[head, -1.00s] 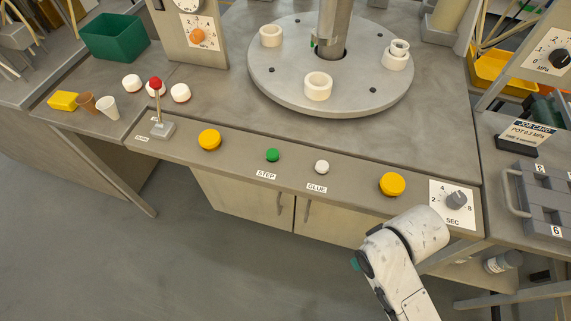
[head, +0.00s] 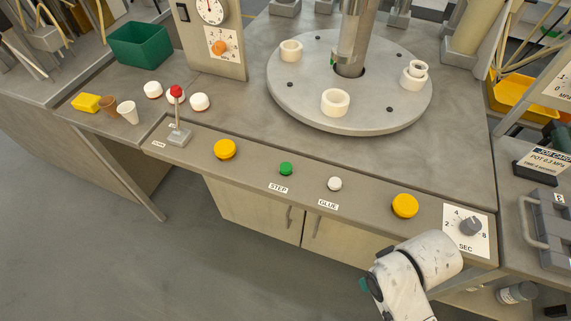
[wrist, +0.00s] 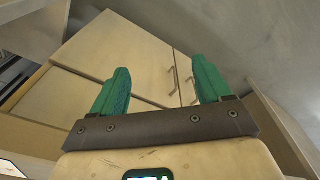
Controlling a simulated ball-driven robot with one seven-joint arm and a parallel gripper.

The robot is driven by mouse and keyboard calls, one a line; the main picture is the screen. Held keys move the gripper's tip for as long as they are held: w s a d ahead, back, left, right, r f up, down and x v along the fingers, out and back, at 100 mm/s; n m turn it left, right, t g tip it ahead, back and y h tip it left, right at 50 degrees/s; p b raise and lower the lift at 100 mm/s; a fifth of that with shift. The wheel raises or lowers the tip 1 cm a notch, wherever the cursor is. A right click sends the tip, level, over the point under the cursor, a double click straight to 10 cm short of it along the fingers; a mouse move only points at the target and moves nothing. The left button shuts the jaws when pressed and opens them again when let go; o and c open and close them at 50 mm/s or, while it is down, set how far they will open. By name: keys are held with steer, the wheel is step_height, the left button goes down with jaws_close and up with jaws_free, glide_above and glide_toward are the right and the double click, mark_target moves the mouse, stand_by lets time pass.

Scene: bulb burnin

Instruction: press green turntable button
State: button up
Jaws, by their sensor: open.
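The green button (head: 286,169) sits on the front panel of the bench, just above the label STEP (head: 278,187). The round grey turntable (head: 300,107) stands behind it with several pale rings on it. In the head view only my white arm shows, at the lower right, to the right of and in front of the button. In the wrist view my gripper (wrist: 160,88) has two green fingers set wide apart with nothing between them. Beyond them are the cabinet doors (wrist: 125,50) under the bench. The green button does not show in the wrist view.
A white button (head: 334,184) labelled GLUE is right of the green one. Yellow buttons (head: 225,149) (head: 405,206) flank them. A red-topped lever (head: 177,92) stands left, a SEC dial (head: 470,226) right. The floor in front is clear.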

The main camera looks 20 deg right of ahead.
jaws_close()
stand_by(0.5)
stand_by(1.0)
